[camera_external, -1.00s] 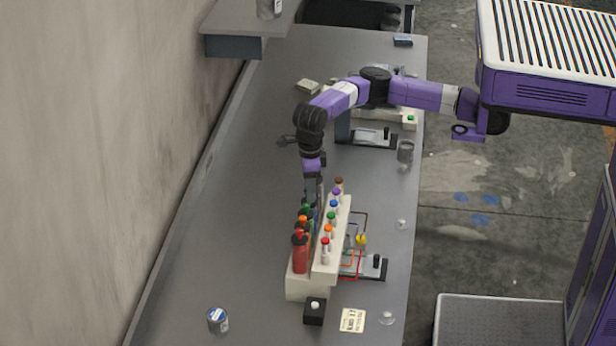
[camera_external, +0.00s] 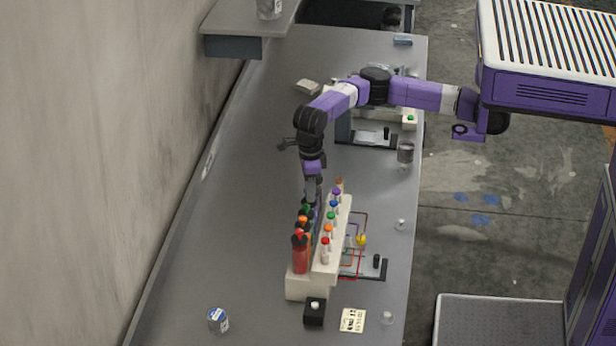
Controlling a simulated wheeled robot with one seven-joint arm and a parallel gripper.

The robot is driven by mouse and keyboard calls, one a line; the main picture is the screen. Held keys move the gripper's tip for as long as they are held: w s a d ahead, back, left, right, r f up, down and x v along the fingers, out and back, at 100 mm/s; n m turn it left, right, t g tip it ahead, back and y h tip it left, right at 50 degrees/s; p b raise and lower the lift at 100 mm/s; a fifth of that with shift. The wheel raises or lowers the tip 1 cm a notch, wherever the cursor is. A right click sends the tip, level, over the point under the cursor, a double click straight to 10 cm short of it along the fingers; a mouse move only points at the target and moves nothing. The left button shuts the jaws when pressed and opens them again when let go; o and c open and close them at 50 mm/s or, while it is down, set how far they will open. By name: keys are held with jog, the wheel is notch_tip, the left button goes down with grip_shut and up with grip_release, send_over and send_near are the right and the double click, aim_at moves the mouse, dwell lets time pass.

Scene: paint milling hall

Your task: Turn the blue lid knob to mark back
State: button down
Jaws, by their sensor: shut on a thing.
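A pale rack (camera_external: 308,287) on the bench holds a back row of bottles with coloured lids, among them a red bottle (camera_external: 300,256) and an orange lid (camera_external: 303,220). A front row of small coloured caps includes a blue cap (camera_external: 333,204).
Coloured lines with a yellow piece (camera_external: 361,239) run beside the rack on the right. The bench left of the rack is clear.

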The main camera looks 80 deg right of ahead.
jog(key=n, duration=0.4)
jog(key=shift+w+r+n, duration=0.1)
jog(key=shift+n, duration=0.2)
jog(key=n+p, duration=0.1)
jog(key=n, duration=0.8)
jog(key=shift+w+p, duration=0.1)
jog(key=shift+p, duration=0.3)
jog(key=n, duration=0.4)
jog(key=shift+n+p, duration=0.3)
jog(key=shift+p, duration=0.05)
jog(key=n, duration=0.4)
jog(key=shift+p, duration=0.35)
jog(key=n, duration=0.5)
jog(key=shift+w+p, duration=0.1)
jog(key=shift+p, duration=0.25)
jog(key=n, duration=0.4)
jog(key=shift+a, duration=0.1)
jog(key=shift+n+p, duration=0.45)
jog(key=shift+n, duration=1.55)
